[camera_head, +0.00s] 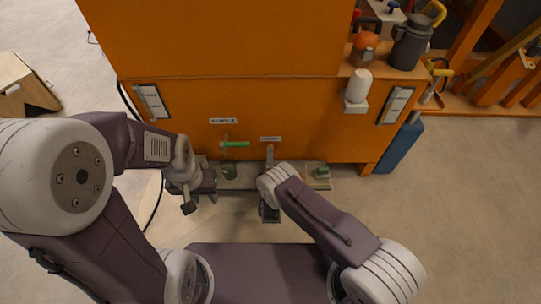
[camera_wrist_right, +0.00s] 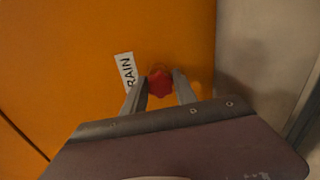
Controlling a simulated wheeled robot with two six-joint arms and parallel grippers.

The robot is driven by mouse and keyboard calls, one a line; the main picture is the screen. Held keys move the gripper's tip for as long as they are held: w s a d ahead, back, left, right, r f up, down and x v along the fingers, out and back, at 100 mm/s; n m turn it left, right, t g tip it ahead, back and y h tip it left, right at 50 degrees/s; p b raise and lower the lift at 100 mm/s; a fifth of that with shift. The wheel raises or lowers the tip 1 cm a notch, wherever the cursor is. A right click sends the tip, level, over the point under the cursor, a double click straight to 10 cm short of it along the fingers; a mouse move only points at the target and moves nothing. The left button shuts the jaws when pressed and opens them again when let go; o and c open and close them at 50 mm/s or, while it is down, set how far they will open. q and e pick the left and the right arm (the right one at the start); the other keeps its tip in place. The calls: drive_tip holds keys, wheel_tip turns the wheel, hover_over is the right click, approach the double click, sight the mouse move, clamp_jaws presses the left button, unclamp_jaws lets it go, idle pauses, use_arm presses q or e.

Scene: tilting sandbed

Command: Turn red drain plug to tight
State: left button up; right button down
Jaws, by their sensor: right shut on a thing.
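The red drain plug (camera_wrist_right: 160,83) is a lobed knob on the orange panel, beside a white label ending in "RAIN" (camera_wrist_right: 127,70). My right gripper (camera_wrist_right: 161,86) has its two fingers on either side of the plug and is shut on it. In the head view, my right gripper (camera_head: 269,205) is at the lower front of the orange cabinet, and my own arm hides the plug there. My left gripper (camera_head: 198,193) hangs to the left, low in front of the cabinet. Whether its jaws are open is too small to tell.
The orange cabinet (camera_head: 200,100) fills the middle. A green-handled valve (camera_head: 235,144) is on its front, between my arms. A low ledge with a green-topped part (camera_head: 322,171) runs along its foot. A blue container (camera_head: 398,148) stands at right. Floor in front is clear.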

drive_tip(key=shift+d+f+m, duration=0.1)
drive_tip(key=shift+d+m, duration=0.05)
drive_tip(key=shift+m, duration=0.45)
drive_tip(key=shift+p, duration=0.3)
drive_tip(key=c, duration=1)
unclamp_jaws()
drive_tip(key=s+p, duration=0.1)
drive_tip(key=s, duration=0.2)
drive_tip(key=s+p, duration=0.2)
drive_tip(key=s, duration=0.1)
drive_tip(key=s+p, duration=0.2)
drive_tip(key=s, duration=0.1)
drive_tip(key=shift+r, duration=0.35)
